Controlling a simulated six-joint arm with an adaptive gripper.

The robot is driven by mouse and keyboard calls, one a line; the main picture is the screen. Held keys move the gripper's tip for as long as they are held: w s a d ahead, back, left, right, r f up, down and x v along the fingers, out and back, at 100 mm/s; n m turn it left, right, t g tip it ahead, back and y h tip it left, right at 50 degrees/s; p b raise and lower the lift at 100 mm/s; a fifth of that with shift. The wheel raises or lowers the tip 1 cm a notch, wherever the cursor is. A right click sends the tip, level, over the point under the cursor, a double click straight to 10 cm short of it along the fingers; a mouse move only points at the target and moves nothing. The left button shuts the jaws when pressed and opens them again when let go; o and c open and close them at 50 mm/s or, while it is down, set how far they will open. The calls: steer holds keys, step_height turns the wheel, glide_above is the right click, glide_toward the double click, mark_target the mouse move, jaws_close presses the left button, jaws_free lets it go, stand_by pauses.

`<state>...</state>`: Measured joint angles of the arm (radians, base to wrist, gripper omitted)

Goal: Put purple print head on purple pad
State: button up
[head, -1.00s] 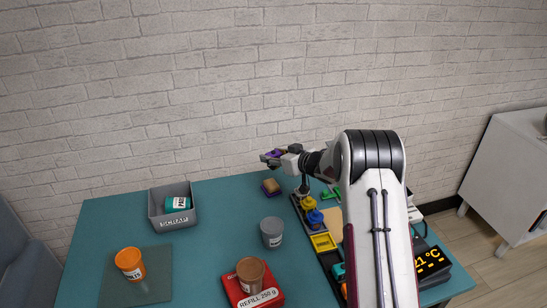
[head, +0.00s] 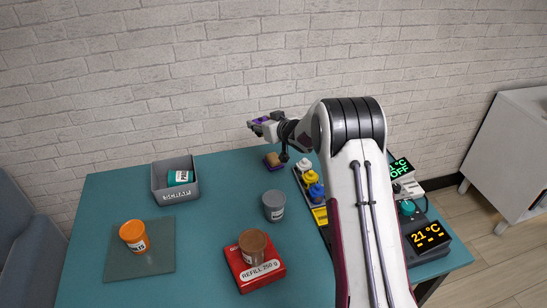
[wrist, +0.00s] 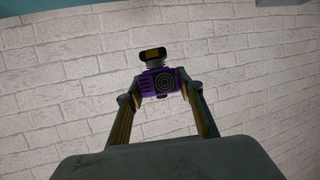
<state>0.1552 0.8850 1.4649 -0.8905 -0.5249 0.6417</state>
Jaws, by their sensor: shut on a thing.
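The purple print head (wrist: 160,81) is between the fingertips of my gripper (wrist: 158,92) in the wrist view, purple with a dark round face and a dark top part. In the head view my gripper (head: 262,125) is shut on the purple print head (head: 261,120), held high against the wall, above and left of the tray. A small purple piece (head: 272,164) with a tan block on it lies on the table below the gripper. I cannot tell whether it is the purple pad. My arm hides part of the right side of the table.
A dark tray (head: 296,174) holds white, yellow and blue pieces and a yellow square. Displays (head: 431,236) stand right.

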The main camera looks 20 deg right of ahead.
steer(key=shift+w+d+r+m+t+h, duration=0.1)
steer(key=shift+w+r+m+t+h, duration=0.05)
steer(key=shift+w+m+t+h, duration=0.2)
steer(key=shift+w+d+m+h, duration=0.15)
steer(key=shift+d+m+h, duration=0.5)
steer(key=shift+h, duration=0.1)
steer(key=d+f, duration=0.1)
steer(key=d+m+h, duration=0.1)
steer(key=d, duration=0.1)
steer(key=shift+s+f, duration=0.2)
steer(key=shift+f, duration=0.2)
steer(key=shift+f, duration=0.1)
glide_above(273, 157)
steer(key=shift+d+f, duration=0.1)
steer(key=shift+f, duration=2.9)
steer(key=shift+f, duration=0.1)
steer(key=shift+f, duration=1.8)
